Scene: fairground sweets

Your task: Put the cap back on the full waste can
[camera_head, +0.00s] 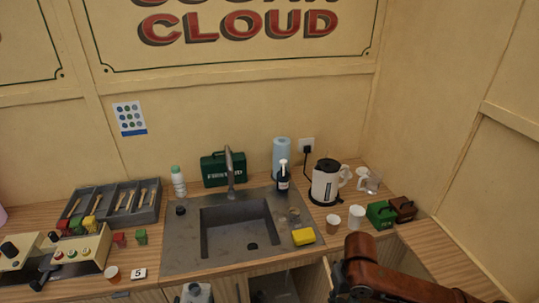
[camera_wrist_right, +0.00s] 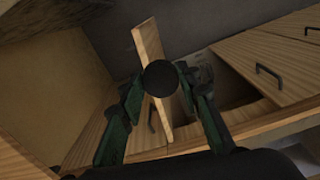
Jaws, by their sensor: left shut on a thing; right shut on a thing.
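The waste can (camera_head: 204,296) shows as a grey-white container with a dark top, cut off by the bottom edge of the head view. My left gripper (camera_head: 191,288) is hard to make out there; it appears shut on the can's top. My right arm comes in at the lower right, its fingers hidden in that view. In the right wrist view, my right gripper (camera_wrist_right: 160,100) has its dark green fingers either side of a round black cap (camera_wrist_right: 160,78), shut on it. The cap is held apart from the can. The can's mouth cannot be made out.
An open cabinet door (camera_head: 316,283) stands by the dark space under the sink (camera_head: 238,225); a wooden panel (camera_wrist_right: 152,70) rises behind the cap. A yellow sponge (camera_head: 303,236), cups (camera_head: 333,222) and a kettle (camera_head: 326,182) stand on the counter above.

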